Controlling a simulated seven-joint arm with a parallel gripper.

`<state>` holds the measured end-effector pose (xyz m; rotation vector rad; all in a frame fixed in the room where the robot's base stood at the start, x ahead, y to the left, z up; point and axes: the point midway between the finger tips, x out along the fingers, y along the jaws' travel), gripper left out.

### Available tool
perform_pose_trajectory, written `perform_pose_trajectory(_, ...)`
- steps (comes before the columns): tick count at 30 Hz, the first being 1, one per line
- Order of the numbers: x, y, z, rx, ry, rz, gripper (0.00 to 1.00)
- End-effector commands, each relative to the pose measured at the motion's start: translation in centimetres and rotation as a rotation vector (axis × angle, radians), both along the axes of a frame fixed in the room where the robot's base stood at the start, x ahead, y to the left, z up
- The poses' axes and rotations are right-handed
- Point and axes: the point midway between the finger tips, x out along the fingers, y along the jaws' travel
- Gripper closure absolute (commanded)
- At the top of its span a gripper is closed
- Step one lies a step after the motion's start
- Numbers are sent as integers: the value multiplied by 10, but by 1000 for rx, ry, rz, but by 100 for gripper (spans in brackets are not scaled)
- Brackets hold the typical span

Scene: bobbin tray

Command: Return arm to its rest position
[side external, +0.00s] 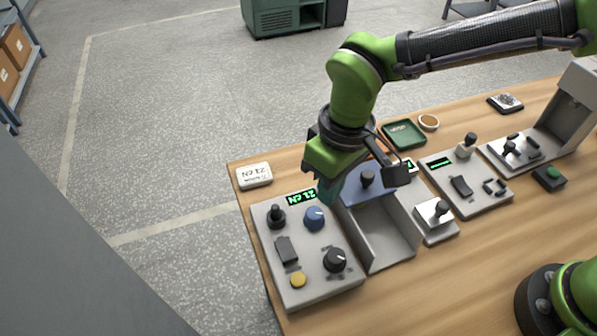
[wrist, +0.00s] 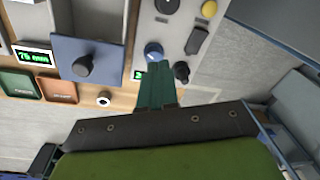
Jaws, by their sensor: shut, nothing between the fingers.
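My green arm reaches in from the upper right, and my gripper (side external: 328,196) points down over the left part of the table. Its teal fingers (wrist: 156,68) are together with nothing between them. The tips are close to the blue knob (side external: 314,217) of the grey control panel (side external: 322,287); the knob also shows just beyond the tips in the wrist view (wrist: 153,49). I cannot tell whether they touch it. The panel also carries black knobs, a black switch, a yellow button (side external: 298,280) and a lit green display (side external: 301,198).
An open grey bin (side external: 381,235) with a blue plate (side external: 367,184) stands right of the gripper. More panels with levers (side external: 466,180), a green tray (side external: 404,134) and a white labelled box (side external: 254,175) are on the wooden table (side external: 470,245). The space above the floor at left is clear.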

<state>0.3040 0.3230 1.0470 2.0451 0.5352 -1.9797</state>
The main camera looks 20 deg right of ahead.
Motion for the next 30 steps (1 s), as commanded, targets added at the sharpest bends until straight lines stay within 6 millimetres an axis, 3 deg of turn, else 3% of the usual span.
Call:
perform_pose_trajectory(1,3,-26,15,30,-19,-51,100)
perform_pose_trajectory(6,-1,-106,52,125,-92,-222,100)
perform_pose_trajectory(15,-41,-226,85,269,-280,-548,100)
perform_pose_trajectory(21,-65,-272,94,322,-404,-714,100)
perform_pose_trajectory(30,-68,-291,107,334,-478,-784,100)
